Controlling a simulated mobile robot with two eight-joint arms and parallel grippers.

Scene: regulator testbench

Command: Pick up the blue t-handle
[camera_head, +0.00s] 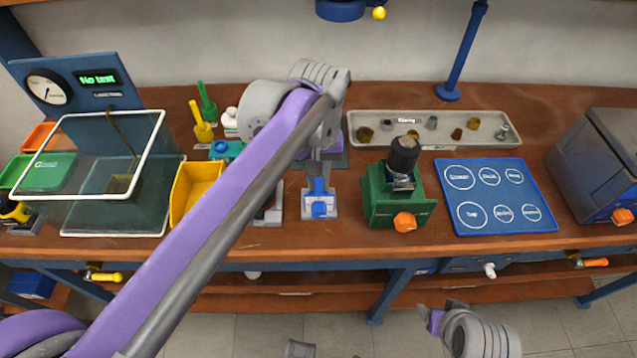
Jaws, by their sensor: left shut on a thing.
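The blue t-handle (319,188) is at a small grey stand (334,214) near the front of the bench, left of the green fixture. My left arm reaches across from the lower left, and my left gripper (318,178) points down at the handle, shut on it. The wrist above hides the top of the grip. I cannot tell whether the handle is clear of the stand. My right gripper (428,314) is low at the right, in front of the bench and away from the handle; its fingers are too unclear to judge.
A green fixture (378,200) with a black-topped regulator stands just right. Farther right are a blue mat (490,222) with circles and a grey box (601,160). A parts tray (470,142) lies behind. A yellow bin (188,190) and clear tank (85,218) are left.

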